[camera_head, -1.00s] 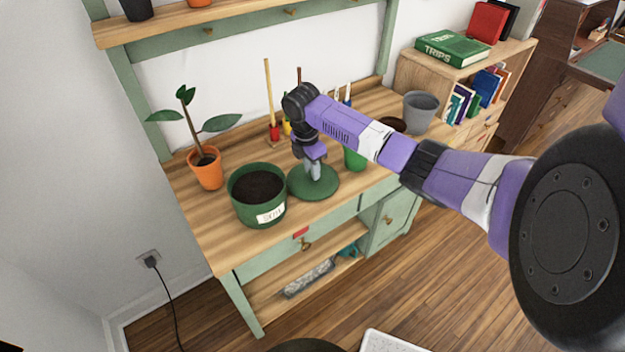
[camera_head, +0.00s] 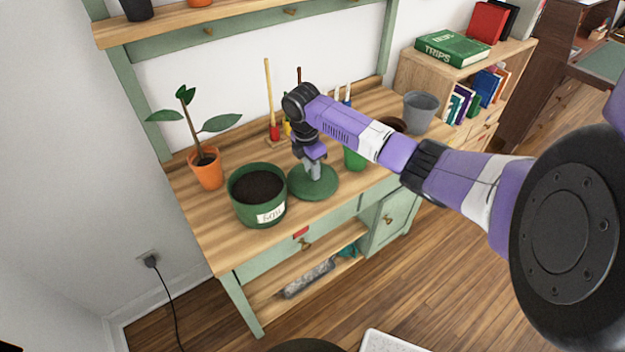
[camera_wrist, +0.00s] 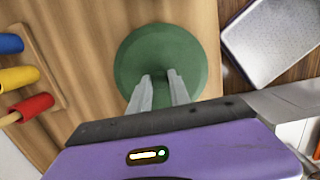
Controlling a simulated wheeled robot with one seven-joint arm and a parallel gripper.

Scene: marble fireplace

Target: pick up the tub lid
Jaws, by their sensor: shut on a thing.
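The tub lid (camera_head: 327,187) is a round dark green disc on the wooden bench top, just right of the green tub of soil (camera_head: 262,208). My gripper (camera_head: 315,175) points down at the lid and is shut on its middle part. In the wrist view the lid (camera_wrist: 185,48) lies under my gripper (camera_wrist: 160,78), whose two grey fingers reach its centre. The fingers hide what they grip there. The lid looks level, and I cannot tell whether it is clear of the bench.
An orange pot with a plant (camera_head: 207,172) stands at the left. A green cup (camera_head: 355,158) stands behind the lid, partly hidden by my arm. A grey bucket (camera_head: 419,112) is at the right. Coloured tool handles (camera_wrist: 22,78) show in the wrist view. Bare bench lies in front.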

